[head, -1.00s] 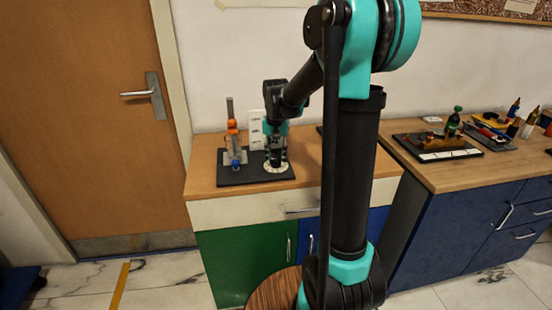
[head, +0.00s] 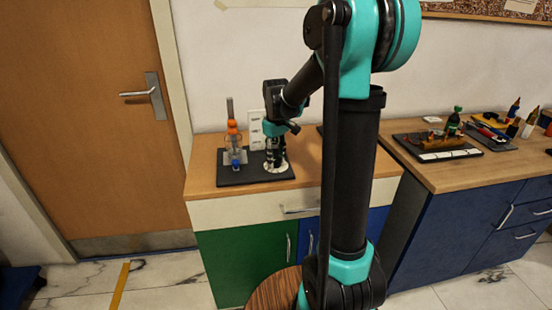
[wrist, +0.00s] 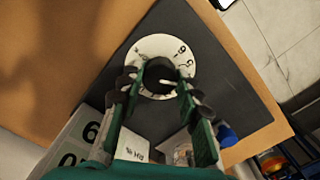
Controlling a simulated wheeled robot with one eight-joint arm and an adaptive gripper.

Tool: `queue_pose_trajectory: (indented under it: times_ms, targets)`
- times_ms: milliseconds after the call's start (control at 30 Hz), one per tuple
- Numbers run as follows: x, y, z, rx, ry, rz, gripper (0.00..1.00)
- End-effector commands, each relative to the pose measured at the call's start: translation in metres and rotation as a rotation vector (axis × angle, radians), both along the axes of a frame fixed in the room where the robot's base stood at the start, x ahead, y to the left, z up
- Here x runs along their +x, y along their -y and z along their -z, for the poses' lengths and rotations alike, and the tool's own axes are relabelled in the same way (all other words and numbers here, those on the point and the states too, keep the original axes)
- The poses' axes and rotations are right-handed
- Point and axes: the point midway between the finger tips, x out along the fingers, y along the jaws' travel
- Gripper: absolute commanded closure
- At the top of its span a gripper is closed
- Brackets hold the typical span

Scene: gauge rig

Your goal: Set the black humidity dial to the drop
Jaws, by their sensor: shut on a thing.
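The black humidity dial (wrist: 158,74) is a round black knob on a white scale ring (wrist: 183,56) in the wrist view. The ring carries dark digits and small marks; I cannot make out a drop among them. A short white line shows on the knob, pointing to the right. My gripper (wrist: 157,82) is shut on the knob, one finger on each side. In the head view my gripper (head: 275,163) reaches down to the white ring (head: 275,169), and the knob is mostly hidden by the fingers.
The dial sits on a dark base plate (head: 233,180) on a wooden cabinet top (head: 204,171). An orange-and-blue fixture (head: 234,145) stands left of my gripper. A white panel (head: 256,127) stands behind. A second cabinet at right holds several objects.

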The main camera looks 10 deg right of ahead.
Motion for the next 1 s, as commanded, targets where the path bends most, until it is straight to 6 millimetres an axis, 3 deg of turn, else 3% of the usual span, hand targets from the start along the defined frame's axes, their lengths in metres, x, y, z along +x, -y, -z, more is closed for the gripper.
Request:
queue_pose_trajectory:
  times_ms: [500,1000]
  targets:
    - [0.0006,0.0,-0.0003,0.0,0.001,-0.391,0.96]
    - [0.0006,0.0,-0.0003,0.0,0.001,-0.501,0.96]
